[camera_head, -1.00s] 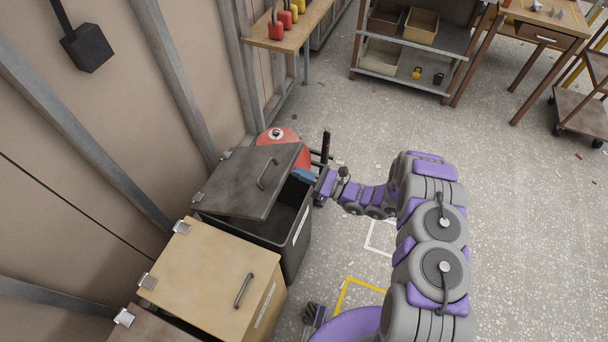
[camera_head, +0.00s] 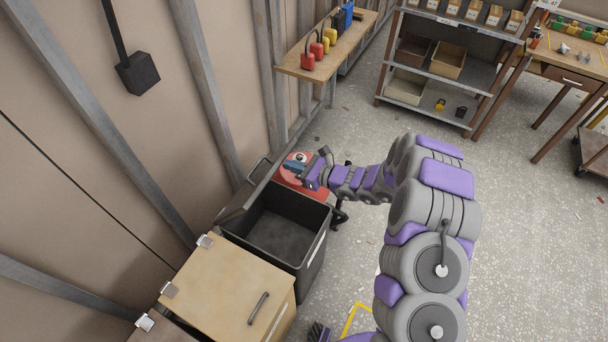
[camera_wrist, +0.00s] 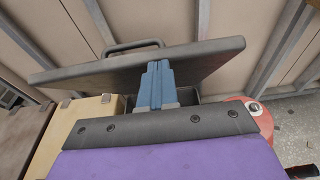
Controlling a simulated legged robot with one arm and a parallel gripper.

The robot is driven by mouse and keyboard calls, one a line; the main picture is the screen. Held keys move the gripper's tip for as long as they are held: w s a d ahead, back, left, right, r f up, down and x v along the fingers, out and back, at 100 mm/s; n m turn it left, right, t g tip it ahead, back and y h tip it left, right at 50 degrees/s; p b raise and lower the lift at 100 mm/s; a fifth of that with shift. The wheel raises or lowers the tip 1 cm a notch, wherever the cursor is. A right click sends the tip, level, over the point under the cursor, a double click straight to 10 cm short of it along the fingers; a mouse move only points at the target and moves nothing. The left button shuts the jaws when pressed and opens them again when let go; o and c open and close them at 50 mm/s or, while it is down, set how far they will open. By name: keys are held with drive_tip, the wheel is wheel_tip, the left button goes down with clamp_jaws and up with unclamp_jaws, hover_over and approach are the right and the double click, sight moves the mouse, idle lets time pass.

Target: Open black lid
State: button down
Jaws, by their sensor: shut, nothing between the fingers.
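The black lid (camera_head: 250,186) stands raised and steeply tilted at the wall side of the dark bin (camera_head: 318,240), seen nearly edge-on in the head view. The bin's interior is open to view and looks empty. In the wrist view the lid (camera_wrist: 205,62) crosses the picture with its handle (camera_wrist: 132,45) showing beyond its far edge. My gripper (camera_head: 300,158) is at the bin's far end, above its rim. In the wrist view my gripper (camera_wrist: 158,68) has its blue fingers together, in front of the lid's underside. Whether they touch it I cannot tell.
A bin with a wooden lid (camera_head: 225,295) stands beside the dark bin, nearer the camera. A red round object (camera_head: 290,178) sits just beyond it. A wall with metal posts runs along the left.

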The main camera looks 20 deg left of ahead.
drive_tip(key=a+r+h+p, duration=0.1)
drive_tip(key=a+r+p, duration=0.2)
drive_tip(key=a, duration=0.4)
drive_tip(key=w+a+r+h+p, duration=0.1)
drive_tip(key=a+r+h+p, duration=0.1)
drive_tip(key=a, duration=0.5)
drive_tip(key=shift+r+g+p, duration=0.3)
drive_tip(key=shift+r+p, duration=0.1)
drive_tip(key=shift+r, duration=0.5)
drive_tip(key=shift+w, duration=0.1)
